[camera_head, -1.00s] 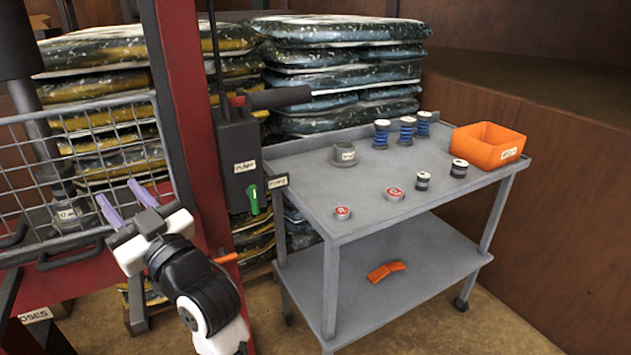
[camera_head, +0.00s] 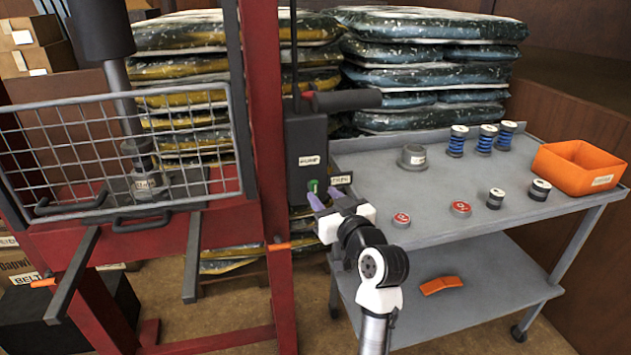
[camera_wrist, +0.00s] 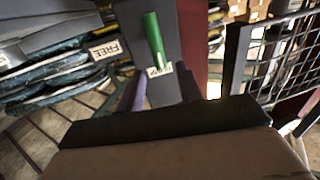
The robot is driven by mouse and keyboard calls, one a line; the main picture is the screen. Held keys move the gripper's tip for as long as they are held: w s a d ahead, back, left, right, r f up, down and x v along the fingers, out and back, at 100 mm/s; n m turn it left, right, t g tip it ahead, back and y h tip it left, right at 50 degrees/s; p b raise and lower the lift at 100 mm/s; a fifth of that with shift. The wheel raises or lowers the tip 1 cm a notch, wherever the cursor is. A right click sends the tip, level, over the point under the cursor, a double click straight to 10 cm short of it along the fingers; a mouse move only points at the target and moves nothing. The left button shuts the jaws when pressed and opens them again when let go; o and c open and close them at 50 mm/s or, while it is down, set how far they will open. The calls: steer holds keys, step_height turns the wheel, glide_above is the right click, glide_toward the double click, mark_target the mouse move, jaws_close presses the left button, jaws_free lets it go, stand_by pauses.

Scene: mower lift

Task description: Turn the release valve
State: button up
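The release valve is a small green lever (camera_head: 313,186) low on the front of the dark pump box (camera_head: 306,140) beside the red press post. In the wrist view the green lever (camera_wrist: 153,38) stands ahead of my gripper, in line with the gap between the fingers. My gripper (camera_head: 322,199) is just in front of the valve, partly covering its lower part in the head view. Its two purple fingers (camera_wrist: 162,92) are apart with nothing between them. I cannot tell whether a finger touches the lever. A label reading "FREE" (camera_wrist: 104,50) sits left of the lever.
A wire guard (camera_head: 120,150) and red post (camera_head: 262,120) stand left of the box. A grey cart (camera_head: 400,175) with springs, caps and an orange bin (camera_head: 580,167) stands right. The black pump handle (camera_head: 345,100) juts out above. Stacked sacks (camera_head: 430,70) are behind.

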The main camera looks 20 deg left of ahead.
mark_target(316, 187)
steer(key=p+x, duration=0.1)
steer(key=x, duration=0.5)
steer(key=shift+c, duration=0.5)
jaws_close()
